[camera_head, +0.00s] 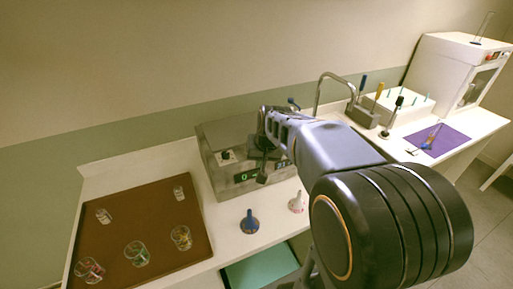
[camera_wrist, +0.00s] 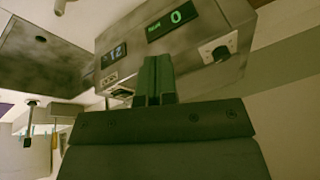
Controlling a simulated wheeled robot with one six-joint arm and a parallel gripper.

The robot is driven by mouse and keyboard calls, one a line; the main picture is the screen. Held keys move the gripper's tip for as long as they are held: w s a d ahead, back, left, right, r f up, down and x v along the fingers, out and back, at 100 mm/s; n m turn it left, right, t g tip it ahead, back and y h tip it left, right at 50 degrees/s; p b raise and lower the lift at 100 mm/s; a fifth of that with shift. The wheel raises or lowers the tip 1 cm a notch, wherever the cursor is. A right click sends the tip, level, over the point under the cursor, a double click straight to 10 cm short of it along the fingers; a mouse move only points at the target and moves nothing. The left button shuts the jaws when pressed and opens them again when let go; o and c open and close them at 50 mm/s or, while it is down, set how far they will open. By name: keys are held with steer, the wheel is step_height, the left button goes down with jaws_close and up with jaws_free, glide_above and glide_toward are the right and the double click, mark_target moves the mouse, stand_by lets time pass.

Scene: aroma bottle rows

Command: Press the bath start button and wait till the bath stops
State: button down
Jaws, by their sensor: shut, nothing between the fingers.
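The bath (camera_head: 222,131) is a grey metal box on the white counter. In the wrist view its front panel (camera_wrist: 192,66) appears turned over, with a green display (camera_wrist: 171,25) reading 0, a blue display (camera_wrist: 114,55) reading about 12, and a black knob (camera_wrist: 219,53). A small dark control (camera_wrist: 122,92) sits near a label beside my fingers; I cannot tell whether it is the start button. My gripper (camera_head: 264,158) is shut and empty in front of the panel. Its fingertips (camera_wrist: 154,62) overlap the panel in the wrist view; contact is unclear.
A brown tray (camera_head: 137,194) with several glass beakers is at the left. A blue funnel-shaped piece (camera_head: 249,222) and a pinkish-white one (camera_head: 296,203) stand before the bath. A tap (camera_head: 322,88), tool rack, purple mat (camera_head: 449,144) and white cabinet lie right.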

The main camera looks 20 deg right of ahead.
steer(key=w+d+r+m+t, duration=0.1)
steer(key=w+d+r+m, duration=0.1)
steer(key=w, duration=0.5)
steer(key=w+d+r+m+t, duration=0.1)
steer(key=w+d+r+t, duration=0.1)
steer(key=w, duration=0.5)
steer(key=shift+w+d+r+m+t+y, duration=0.15)
steer(key=shift+d+r+m+t+y, duration=0.2)
steer(key=shift+d+r, duration=0.5)
steer(key=shift+f, duration=0.15)
step_height(320, 180, down, 9)
steer(key=b, duration=0.7)
steer(key=shift+r, duration=0.2)
steer(key=shift+f, duration=0.15)
stand_by(0.5)
steer(key=shift+f+b, duration=0.25)
steer(key=shift+b, duration=0.15)
